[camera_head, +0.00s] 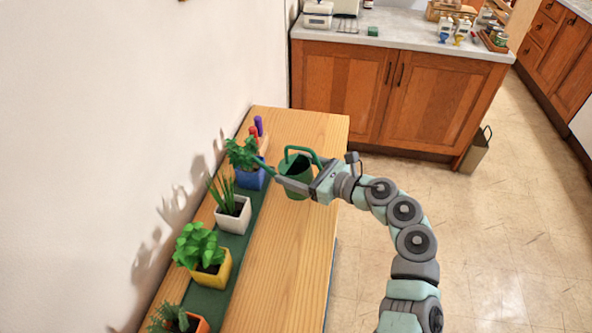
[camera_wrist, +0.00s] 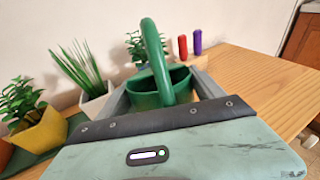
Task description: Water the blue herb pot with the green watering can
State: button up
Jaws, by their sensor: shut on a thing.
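The green watering can (camera_head: 296,170) is held over the wooden bench, looking near upright, with its handle loop on top. My gripper (camera_head: 298,187) is shut on the can's body from the right. In the wrist view the can (camera_wrist: 158,92) sits between the two fingers. Its spout points left, the tip by the leaves of the herb in the blue pot (camera_head: 250,180). I cannot tell whether the tip touches the leaves or whether water flows.
A white pot (camera_head: 233,218), a yellow pot (camera_head: 213,272) and an orange pot (camera_head: 200,325) with plants stand in a row on a green mat (camera_head: 232,245) along the wall. Red and purple-handled tools (camera_head: 257,128) stand behind the blue pot. The bench's right side (camera_head: 285,255) is clear.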

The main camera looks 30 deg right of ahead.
aim_at(296, 149)
jog(key=shift+r, duration=0.15)
jog(key=shift+r+g+h+p, duration=0.3)
jog(key=shift+r+g+p, duration=0.5)
jog(key=shift+r+p, duration=0.3)
jog(key=shift+w, duration=0.1)
dwell(1.4)
dwell(0.4)
jog(key=shift+f+b, duration=0.45)
jog(key=shift+b, duration=0.4)
jog(key=f+t+b, duration=0.1)
jog(key=b, duration=0.3)
jog(key=shift+f+t, duration=0.3)
jog(key=shift+f, duration=0.05)
jog(key=shift+r, duration=0.2)
jog(key=shift+r+p, duration=1)
jog(key=shift+r, duration=1.95)
